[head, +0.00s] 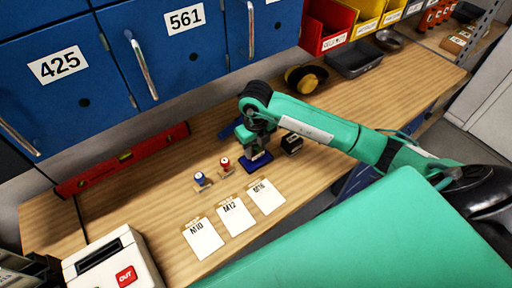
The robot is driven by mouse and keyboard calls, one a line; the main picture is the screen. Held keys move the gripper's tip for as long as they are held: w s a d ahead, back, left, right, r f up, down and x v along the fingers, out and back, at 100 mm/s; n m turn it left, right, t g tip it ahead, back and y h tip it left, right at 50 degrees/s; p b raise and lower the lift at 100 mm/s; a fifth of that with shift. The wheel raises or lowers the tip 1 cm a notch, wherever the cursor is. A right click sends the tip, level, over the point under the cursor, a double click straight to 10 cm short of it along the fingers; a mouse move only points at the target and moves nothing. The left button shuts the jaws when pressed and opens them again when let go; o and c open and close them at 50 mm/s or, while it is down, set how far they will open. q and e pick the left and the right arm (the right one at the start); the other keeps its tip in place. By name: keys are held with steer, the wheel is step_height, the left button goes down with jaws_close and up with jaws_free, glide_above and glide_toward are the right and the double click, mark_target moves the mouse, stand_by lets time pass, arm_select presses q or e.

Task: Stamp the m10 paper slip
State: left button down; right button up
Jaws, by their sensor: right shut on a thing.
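The M10 paper slip (204,238) lies flat on the wooden bench, leftmost of three slips. The M12 slip (236,218) and M16 slip (265,197) lie to its right. My right gripper (257,150) points down, shut on what looks like a stamp, mostly hidden by the fingers. It is directly over a dark blue ink pad (257,168), behind the M16 slip; I cannot tell whether the held thing touches the pad. Two other stamps, one blue-topped (200,178) and one red-topped (225,163), stand in a small holder behind the slips. My left gripper is not in view.
A small black box (291,144) sits right of the pad. A red spirit level (125,160) lies along the cabinets.

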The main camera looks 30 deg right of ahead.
steer(key=shift+r+p, duration=1.35)
steer(key=shift+r, duration=1.5)
steer(key=shift+f, duration=0.1)
